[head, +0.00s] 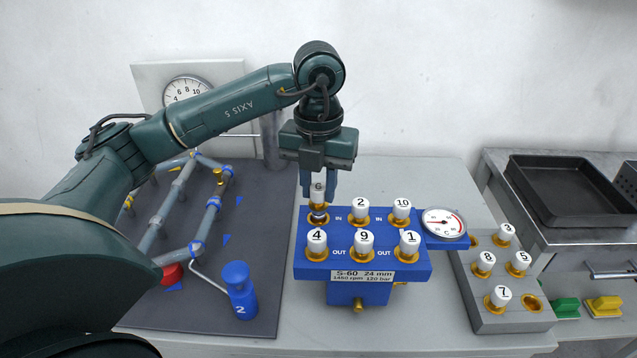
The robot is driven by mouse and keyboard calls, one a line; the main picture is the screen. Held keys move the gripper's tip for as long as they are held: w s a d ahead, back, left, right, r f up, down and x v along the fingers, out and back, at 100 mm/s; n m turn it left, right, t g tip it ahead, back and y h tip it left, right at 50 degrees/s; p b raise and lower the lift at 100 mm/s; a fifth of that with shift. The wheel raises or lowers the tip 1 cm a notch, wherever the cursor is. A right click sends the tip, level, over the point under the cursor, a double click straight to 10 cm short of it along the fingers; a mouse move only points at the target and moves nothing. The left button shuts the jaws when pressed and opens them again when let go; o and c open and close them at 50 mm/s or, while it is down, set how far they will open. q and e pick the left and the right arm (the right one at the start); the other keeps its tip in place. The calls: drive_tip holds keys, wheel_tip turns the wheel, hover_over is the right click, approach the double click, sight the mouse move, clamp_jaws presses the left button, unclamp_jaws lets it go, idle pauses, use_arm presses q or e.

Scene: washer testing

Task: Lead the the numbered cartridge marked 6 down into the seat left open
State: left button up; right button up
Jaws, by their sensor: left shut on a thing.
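The cartridge marked 6 (317,196) has a white cap and a darker metal lower part, and is upright. My left gripper (317,188) points down and is shut on it. The cartridge's lower end is at the brass-ringed back-left seat (318,220) of the blue block (322,271). I cannot tell how far it is inside the ring. The other seats of the block hold the cartridges marked 2 (361,206), 10 (402,206), 4 (317,239), 9 (364,241) and 1 (409,241). My right gripper is out of view.
A grey rack (473,297) at right holds cartridges 3, 8, 5 and 7 and one empty brass hole (533,303). A round gauge (444,223) adjoins the block. Pipework (180,200) and a blue bottle (239,290) stand on the dark mat at left.

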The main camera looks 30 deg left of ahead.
sight(318, 187)
use_arm(q)
drive_tip(key=shift+f+b, duration=1.25)
drive_tip(key=shift+f, duration=0.4)
drive_tip(key=o, duration=1.1)
